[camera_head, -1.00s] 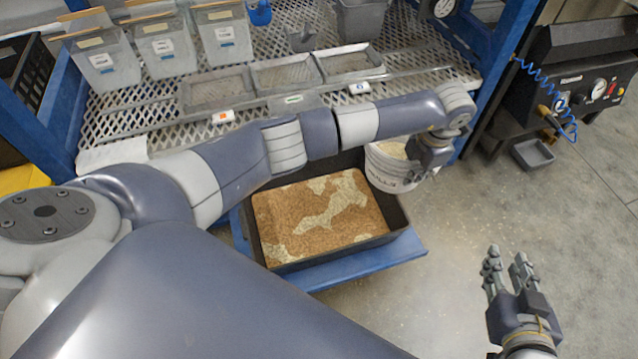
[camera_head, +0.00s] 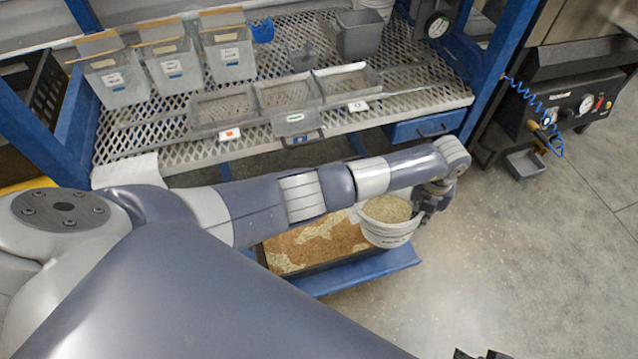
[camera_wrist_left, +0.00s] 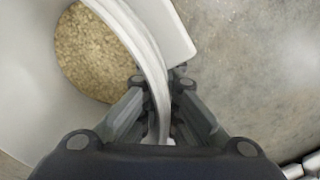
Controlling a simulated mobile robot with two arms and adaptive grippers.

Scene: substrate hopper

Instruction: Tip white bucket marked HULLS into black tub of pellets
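The white bucket (camera_head: 385,236) holds pale hulls (camera_head: 388,208) and looks close to upright. In the head view it overlaps the right end of the black tub (camera_head: 335,263), hiding that end; its height above the tub is hard to judge. The tub holds brown pellets with pale patches (camera_head: 315,245), and my left arm hides its far side. My left gripper (camera_head: 428,204) is at the bucket's right side. In the left wrist view its fingers (camera_wrist_left: 158,98) straddle and grip the bucket's rim. Only fingertips of my right gripper (camera_head: 482,354) show at the bottom edge.
A blue platform (camera_head: 372,271) lies under the tub. A mesh bench (camera_head: 430,75) with grey trays (camera_head: 288,93) and labelled clear bins (camera_head: 173,66) stands behind. A black machine with gauges (camera_head: 570,100) is at the right. Floor right of the tub is clear.

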